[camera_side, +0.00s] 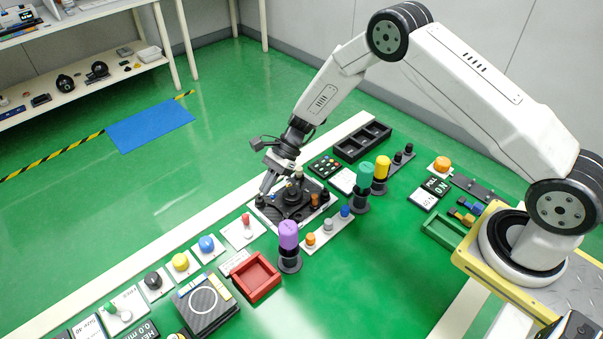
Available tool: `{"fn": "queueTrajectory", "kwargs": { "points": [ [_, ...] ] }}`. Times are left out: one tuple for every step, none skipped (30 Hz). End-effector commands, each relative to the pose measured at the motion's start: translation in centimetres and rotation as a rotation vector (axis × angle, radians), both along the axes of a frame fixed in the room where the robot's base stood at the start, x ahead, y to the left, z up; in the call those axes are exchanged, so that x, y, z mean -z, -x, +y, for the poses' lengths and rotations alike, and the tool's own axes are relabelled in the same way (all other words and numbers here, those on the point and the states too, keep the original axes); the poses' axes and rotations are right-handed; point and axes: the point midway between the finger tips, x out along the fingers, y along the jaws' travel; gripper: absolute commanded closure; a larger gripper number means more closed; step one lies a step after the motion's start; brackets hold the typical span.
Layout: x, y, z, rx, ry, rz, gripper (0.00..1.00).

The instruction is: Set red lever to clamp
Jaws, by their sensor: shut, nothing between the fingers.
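A small lever with a red knob (246,218) stands on a white plate (238,236) left of the middle of the bench. It looks roughly upright; the label and the clamp position are too small to read. My gripper (267,184) is shut and empty. It points down at the left part of a dark square fixture (294,203), up and to the right of the red lever and apart from it. Whether the fingertips touch the fixture, I cannot tell.
A purple cylinder (288,236) on a black stand and a red tray (256,277) are near the lever. Blue (207,243) and yellow (180,262) knobs stand to its left. Green (366,173) and yellow (382,167) cylinders stand right of the fixture.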

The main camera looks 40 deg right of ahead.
Motion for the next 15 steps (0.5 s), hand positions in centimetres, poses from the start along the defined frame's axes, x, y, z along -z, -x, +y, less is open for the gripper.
{"fn": "queueTrajectory", "kwargs": {
  "points": [
    [0.6,0.1,0.6,-0.003,-0.001,0.003,1.0],
    [0.9,0.2,0.9,-0.003,-0.001,0.003,1.0],
    [1.3,0.2,1.3,-0.001,0.0,0.003,1.0],
    [1.7,0.2,1.6,-0.001,0.0,0.003,1.0],
    [2.0,0.2,1.9,-0.001,0.0,0.003,1.0],
    [2.3,0.2,2.3,-0.002,0.0,0.002,1.0],
    [2.6,0.2,2.6,-0.002,-0.001,0.002,1.0],
    [2.9,0.3,2.8,-0.001,0.0,0.003,1.0],
    [3.2,0.3,3.1,-0.001,0.0,0.003,1.0],
    [3.4,0.3,3.4,-0.001,0.0,0.001,1.0],
    [3.6,0.3,3.6,-0.001,0.0,0.001,1.0],
    [3.8,0.3,3.8,-0.001,0.0,0.001,1.0],
    [4.0,0.3,4.0,-0.001,0.0,0.001,1.0],
    [4.1,0.3,4.1,-0.001,0.0,0.001,1.0],
    [4.2,0.3,4.2,0.0,0.0,0.0,1.0]
  ]
}}
